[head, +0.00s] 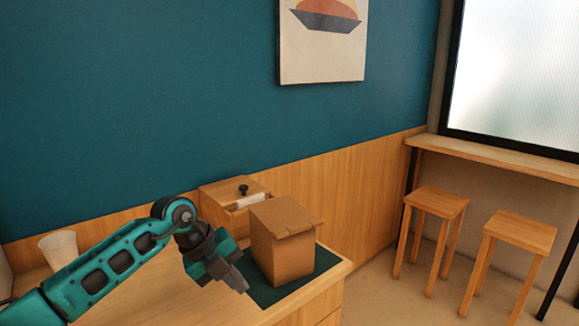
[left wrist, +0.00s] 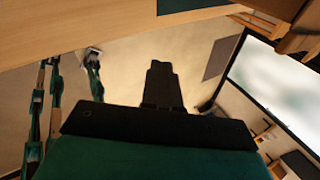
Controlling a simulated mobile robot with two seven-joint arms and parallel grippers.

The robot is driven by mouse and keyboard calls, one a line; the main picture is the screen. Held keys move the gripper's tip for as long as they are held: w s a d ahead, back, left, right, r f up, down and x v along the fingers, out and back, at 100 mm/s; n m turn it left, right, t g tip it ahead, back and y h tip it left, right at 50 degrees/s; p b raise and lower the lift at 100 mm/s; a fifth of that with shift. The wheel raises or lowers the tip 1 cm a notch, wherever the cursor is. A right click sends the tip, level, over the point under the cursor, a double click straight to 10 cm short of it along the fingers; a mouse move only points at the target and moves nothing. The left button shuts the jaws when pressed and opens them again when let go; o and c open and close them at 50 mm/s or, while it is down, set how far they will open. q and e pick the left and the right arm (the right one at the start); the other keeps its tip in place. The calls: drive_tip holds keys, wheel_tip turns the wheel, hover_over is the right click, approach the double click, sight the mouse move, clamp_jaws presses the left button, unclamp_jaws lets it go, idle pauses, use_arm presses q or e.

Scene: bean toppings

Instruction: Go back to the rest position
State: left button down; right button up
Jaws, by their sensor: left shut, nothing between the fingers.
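My left gripper (head: 234,277) is in the head view, reaching in from the left over the wooden counter (head: 163,289). Its fingers are shut with nothing between them, just left of a cardboard-brown box (head: 283,251). A gap between gripper and box cannot be judged for certain. In the left wrist view my shut fingers (left wrist: 160,75) point out over the floor, with the counter edge along the top. My right gripper is not clearly seen in either view.
The brown box stands on a dark green mat (head: 262,292) near the counter's right end. A wooden box with a black knob (head: 243,190) stands behind it. A whitish cup (head: 59,249) stands at the left. Two wooden stools (head: 437,203) are at the right.

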use_arm(q)
drive_tip(key=s+d+n+h, duration=0.2)
drive_tip(key=s+d+h, duration=0.6)
drive_tip(key=d+h, duration=0.4)
drive_tip(key=s+a+f+n+t+y, duration=0.2)
drive_tip(key=a+f+n+t+y, duration=0.4)
drive_tip(key=n, duration=0.4)
drive_tip(key=s+a+f+n+t+y, duration=0.25)
drive_tip(key=a+n+t+y, duration=0.3)
drive_tip(key=n+t, duration=0.4)
drive_tip(key=s+a+f+n+g+y, duration=0.3)
drive_tip(key=s+a+f+n+g, duration=0.3)
drive_tip(key=s+f, duration=0.6)
drive_tip(key=shift+a+y, duration=0.35)
drive_tip(key=shift+a, duration=0.5)
drive_tip(key=shift+f+n+g, duration=0.1)
drive_tip(key=shift+n+g, duration=0.15)
